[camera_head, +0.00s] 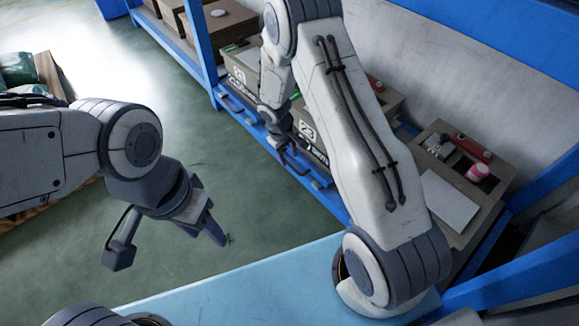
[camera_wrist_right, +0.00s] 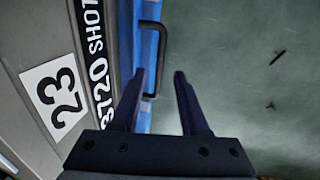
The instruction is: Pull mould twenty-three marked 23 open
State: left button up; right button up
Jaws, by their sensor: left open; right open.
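Mould twenty-three is a grey-brown box on the blue rack, with a white label reading 23 (camera_head: 307,131) on its front. The label also shows in the right wrist view (camera_wrist_right: 55,95). A black bar handle (camera_wrist_right: 161,50) stands out from the blue strip along the mould's front. My right gripper (camera_head: 287,157) is open at the mould's front. In the right wrist view its fingertips (camera_wrist_right: 159,74) are on either side of the handle's line, with nothing clamped; I cannot tell how deep the handle sits between them. My left gripper (camera_head: 217,232) is open and empty over the floor.
A similar numbered mould (camera_head: 240,72) stands left of mould twenty-three on the rack. A blue upright (camera_head: 201,50) rises further left. A box with a pink cylinder (camera_head: 478,172) stands at the right. Green floor (camera_head: 190,130) in front of the rack is clear.

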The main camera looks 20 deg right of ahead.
aim_at(291, 165)
jog(key=shift+w+d+f+b, duration=0.15)
jog(key=shift+f+b, duration=0.3)
jog(key=shift+f, duration=0.55)
jog(key=shift+d+f+b, duration=0.2)
jog(key=shift+f+b, duration=0.2)
jog(key=shift+f, duration=0.55)
grip_shut()
